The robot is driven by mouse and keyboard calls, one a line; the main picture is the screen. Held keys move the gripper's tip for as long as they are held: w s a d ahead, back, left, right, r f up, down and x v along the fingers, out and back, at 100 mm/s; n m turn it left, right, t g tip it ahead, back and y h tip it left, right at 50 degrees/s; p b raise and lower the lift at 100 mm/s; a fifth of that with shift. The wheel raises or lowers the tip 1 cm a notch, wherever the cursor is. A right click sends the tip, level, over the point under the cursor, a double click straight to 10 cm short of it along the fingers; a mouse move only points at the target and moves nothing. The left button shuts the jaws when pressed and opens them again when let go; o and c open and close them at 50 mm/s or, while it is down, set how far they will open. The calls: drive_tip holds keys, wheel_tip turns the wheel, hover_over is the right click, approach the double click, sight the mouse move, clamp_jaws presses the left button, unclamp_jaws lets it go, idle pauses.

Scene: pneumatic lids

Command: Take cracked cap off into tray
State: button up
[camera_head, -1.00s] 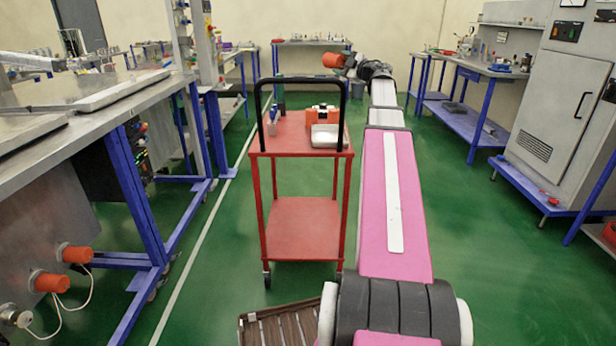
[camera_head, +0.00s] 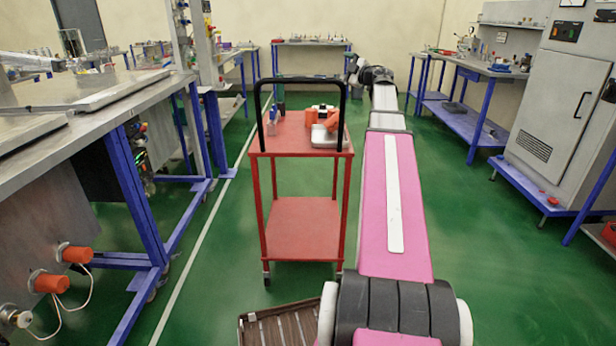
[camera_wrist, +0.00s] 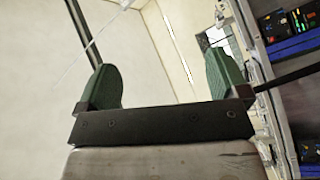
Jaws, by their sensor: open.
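My gripper (camera_wrist: 163,72) is open, with nothing between its two green finger pads in the wrist view. In the head view it (camera_head: 352,64) is small, beyond the red cart. An orange cap-like piece (camera_head: 331,122) is at the grey tray (camera_head: 324,139) on the cart top, below and left of my gripper; whether it rests inside is too small to tell. Two orange caps (camera_head: 77,254) (camera_head: 50,283) sit on fittings at the lower left, with white cords. A bare metal fitting (camera_head: 18,318) is beside them. No crack is discernible.
The red cart (camera_head: 302,214) has a tall black handle (camera_head: 302,80) and holds other orange items (camera_head: 314,112) and blue bottles (camera_head: 272,115). Workbenches line the left and right. A grey cabinet (camera_head: 560,110) stands at right.

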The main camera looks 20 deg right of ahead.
drive_tip(key=v, duration=1)
